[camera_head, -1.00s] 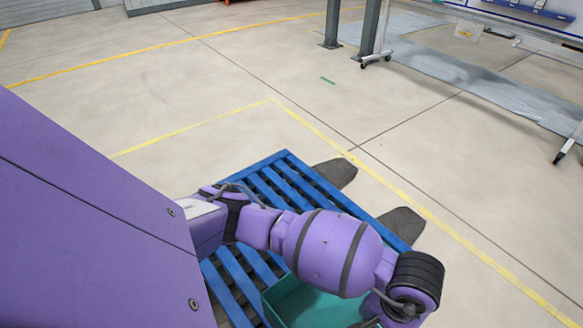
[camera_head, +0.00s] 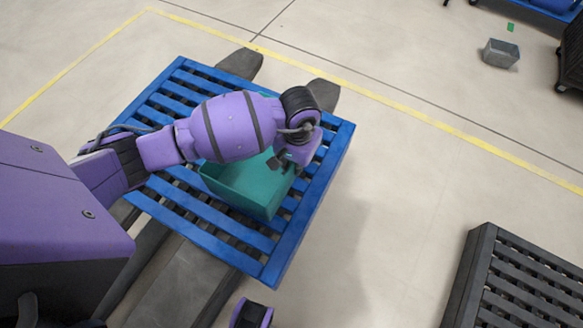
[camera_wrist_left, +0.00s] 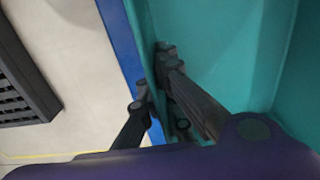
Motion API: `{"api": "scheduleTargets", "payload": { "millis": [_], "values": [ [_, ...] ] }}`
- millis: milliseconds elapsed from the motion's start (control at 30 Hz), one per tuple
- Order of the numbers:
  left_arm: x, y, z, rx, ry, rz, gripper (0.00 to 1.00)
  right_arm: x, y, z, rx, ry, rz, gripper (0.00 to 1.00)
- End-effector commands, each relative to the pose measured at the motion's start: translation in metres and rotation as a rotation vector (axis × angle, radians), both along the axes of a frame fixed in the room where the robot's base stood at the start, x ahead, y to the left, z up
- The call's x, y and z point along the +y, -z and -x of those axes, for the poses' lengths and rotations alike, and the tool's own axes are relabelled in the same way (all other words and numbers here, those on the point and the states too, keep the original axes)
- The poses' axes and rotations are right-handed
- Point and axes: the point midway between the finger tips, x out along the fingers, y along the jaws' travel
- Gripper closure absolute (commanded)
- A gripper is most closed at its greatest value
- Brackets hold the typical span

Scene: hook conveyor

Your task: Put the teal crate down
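The teal crate (camera_head: 245,188) is over the blue slatted pallet (camera_head: 215,250) in the head view, open side up. It looks level and at the slats, but I cannot tell if it rests fully. My left arm crosses above and hides its far part; a bit of teal shows beyond the arm. My left gripper (camera_head: 285,166) is at the crate's right wall. In the left wrist view, the fingers of my left gripper (camera_wrist_left: 155,75) straddle the wall of the crate (camera_wrist_left: 215,45), one inside and one outside, and look closed on it.
The blue pallet sits on dark forks (camera_head: 240,64). A black pallet (camera_head: 515,285) stands at the lower right. A small grey bin (camera_head: 500,53) is on the floor at the upper right.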

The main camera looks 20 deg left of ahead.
Motion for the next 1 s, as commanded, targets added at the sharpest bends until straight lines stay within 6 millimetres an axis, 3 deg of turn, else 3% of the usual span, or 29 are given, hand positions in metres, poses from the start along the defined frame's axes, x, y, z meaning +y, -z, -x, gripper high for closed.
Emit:
{"api": "scheduleTargets", "payload": {
  "millis": [267,500,967,1000],
  "values": [
    [0.013,0.019,-0.012,-0.003,-0.002,0.001,1.00,-0.001,0.004,0.002,0.004,0.003,-0.001,0.60],
    [0.015,0.051,-0.014,-0.001,-0.002,0.003,1.00,-0.001,0.007,0.004,0.009,0.007,0.000,0.60],
    [0.017,0.059,-0.016,-0.005,0.001,-0.001,1.00,-0.002,0.010,0.005,0.012,0.008,0.000,0.60],
    [0.017,0.061,-0.015,-0.003,0.001,0.000,0.95,-0.002,0.010,0.005,0.012,0.009,0.000,0.60]
  ]
}}
